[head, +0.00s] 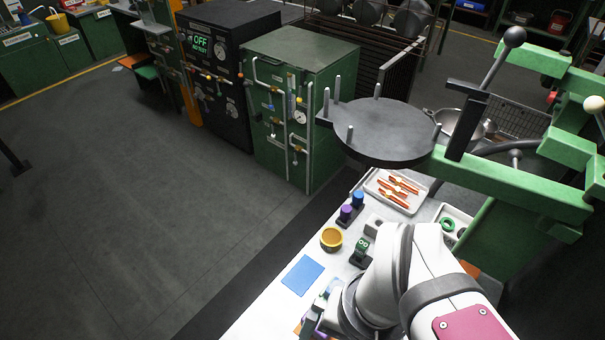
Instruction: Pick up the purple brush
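My white arm reaches down over the worktable (262,318), and my gripper (316,318) is at the bottom edge of the head view, low over the table's near end. Its fingers are small and partly cut off, so I cannot tell whether it is open or shut. A narrow purple piece (308,323) shows right at the gripper. I cannot tell whether it is the purple brush or whether it is held. A purple knob-like piece (346,211) stands farther back, beside a blue one (357,197), both on dark bases.
A white tray (372,186) holds several orange tools. A round dark plate (385,135) and a green frame (510,185) overhang the table's back.

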